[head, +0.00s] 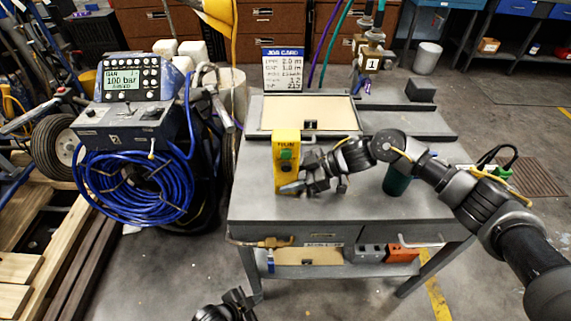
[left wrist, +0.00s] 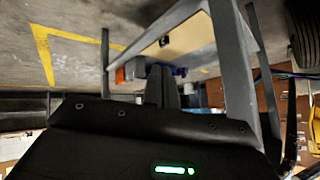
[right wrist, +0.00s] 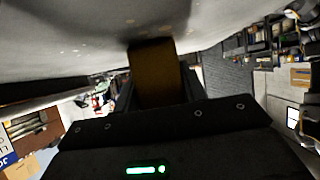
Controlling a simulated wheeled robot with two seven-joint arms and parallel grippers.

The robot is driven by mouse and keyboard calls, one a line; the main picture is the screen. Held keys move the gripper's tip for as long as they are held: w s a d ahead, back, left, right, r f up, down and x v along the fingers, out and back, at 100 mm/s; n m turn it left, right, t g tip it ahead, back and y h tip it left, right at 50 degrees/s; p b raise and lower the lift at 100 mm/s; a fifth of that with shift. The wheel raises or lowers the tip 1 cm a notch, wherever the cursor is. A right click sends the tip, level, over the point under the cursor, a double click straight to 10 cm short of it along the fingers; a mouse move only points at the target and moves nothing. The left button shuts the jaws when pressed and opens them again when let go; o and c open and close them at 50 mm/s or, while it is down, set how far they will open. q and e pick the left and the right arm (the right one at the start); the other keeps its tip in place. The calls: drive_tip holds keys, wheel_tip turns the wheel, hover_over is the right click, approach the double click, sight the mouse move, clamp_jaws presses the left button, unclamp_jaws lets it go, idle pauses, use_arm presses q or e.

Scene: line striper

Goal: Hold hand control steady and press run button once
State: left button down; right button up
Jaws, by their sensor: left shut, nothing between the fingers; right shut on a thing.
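The hand control is a yellow box (head: 280,180) standing on the grey cart top. A green button (head: 286,154) faces out near its top, under small lettering, with a darker spot below it. My right gripper (head: 297,187) comes in from the right and is shut on the control's lower part. In the right wrist view the control (right wrist: 155,75) shows as a dark yellow block between the fingers. My left gripper (head: 240,298) is low at the bottom edge, in front of the cart and well below the control. Its fingers (left wrist: 162,85) are together and empty.
The grey cart (head: 400,206) has a lower shelf with an orange box (head: 402,253). A job card (head: 283,70) stands at the back. A machine with a display (head: 130,80) and coiled blue hose (head: 130,190) stands left. A green cylinder (head: 397,180) sits behind my right arm.

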sight(286, 154)
use_arm(q)
drive_tip(key=w+d+r+m+t+h, duration=0.15)
drive_tip(key=d+r, duration=0.25)
drive_tip(key=r, duration=0.7)
drive_tip(key=w+d+r+m+t+h, duration=0.1)
drive_tip(key=w+d+r+m+h, duration=0.25)
drive_tip(key=r, duration=0.65)
wheel_tip(286, 154, up, 23)
drive_tip(key=n+t+h, duration=0.1)
drive_tip(key=t+h, duration=0.2)
drive_tip(key=t, duration=0.2)
drive_tip(key=w, duration=0.9)
drive_tip(key=shift+w+d, duration=0.15)
drive_tip(key=shift+d, duration=0.25)
drive_tip(key=shift+w, duration=0.1)
drive_tip(key=shift+w, duration=0.35)
